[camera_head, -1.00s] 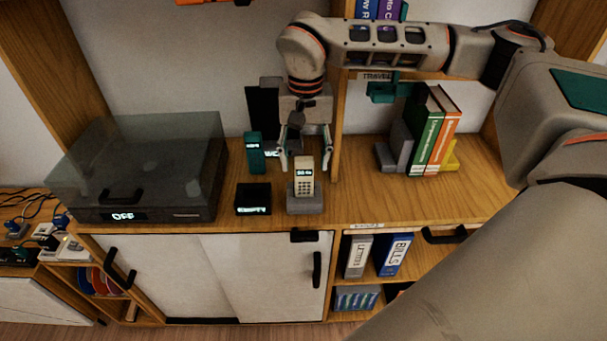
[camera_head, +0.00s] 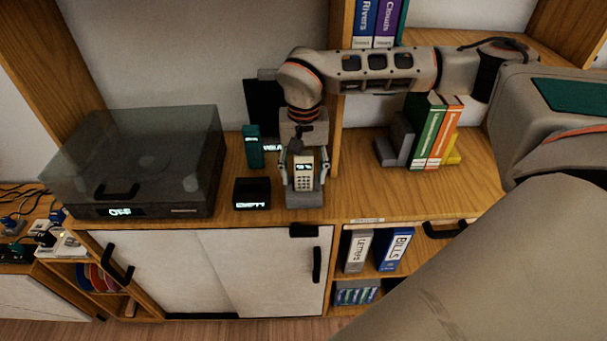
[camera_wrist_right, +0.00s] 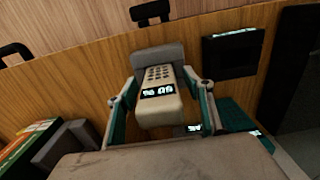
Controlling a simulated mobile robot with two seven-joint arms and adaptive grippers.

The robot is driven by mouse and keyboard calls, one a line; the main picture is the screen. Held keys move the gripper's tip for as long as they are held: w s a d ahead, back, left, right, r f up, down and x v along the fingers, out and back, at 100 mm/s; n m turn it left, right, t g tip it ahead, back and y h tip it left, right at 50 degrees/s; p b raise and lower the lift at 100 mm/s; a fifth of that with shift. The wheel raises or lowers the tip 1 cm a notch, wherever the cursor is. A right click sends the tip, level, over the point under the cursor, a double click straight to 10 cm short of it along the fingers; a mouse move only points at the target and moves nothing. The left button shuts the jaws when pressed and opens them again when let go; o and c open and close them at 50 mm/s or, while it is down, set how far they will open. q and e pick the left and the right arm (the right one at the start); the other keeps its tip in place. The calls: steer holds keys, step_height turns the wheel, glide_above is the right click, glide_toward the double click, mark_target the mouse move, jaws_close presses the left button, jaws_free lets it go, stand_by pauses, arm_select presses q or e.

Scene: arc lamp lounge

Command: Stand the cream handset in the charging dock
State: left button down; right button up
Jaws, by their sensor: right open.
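The cream handset (camera_head: 303,173) stands upright on a grey block-like base (camera_head: 305,199) on the wooden cabinet top. In the right wrist view the handset (camera_wrist_right: 159,95) shows its keypad and lit display, with the grey base (camera_wrist_right: 158,55) beyond it. A black dock (camera_head: 252,194) with a lit display that seems to read "EMPTY" is just left of the grey base; it also shows in the wrist view (camera_wrist_right: 232,55). My right gripper (camera_head: 303,179) is open, pointing down, with one finger on each side of the handset. My left gripper is out of view.
A teal handset (camera_head: 253,146) stands behind the black dock, with another lit display beside it. A smoky-lidded turntable-like box (camera_head: 135,165) reading "OFF" fills the left. Books (camera_head: 430,132) between bookends stand right of a wooden upright.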

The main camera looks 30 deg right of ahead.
steer(key=c, duration=1.2)
steer(key=shift+r, duration=0.1)
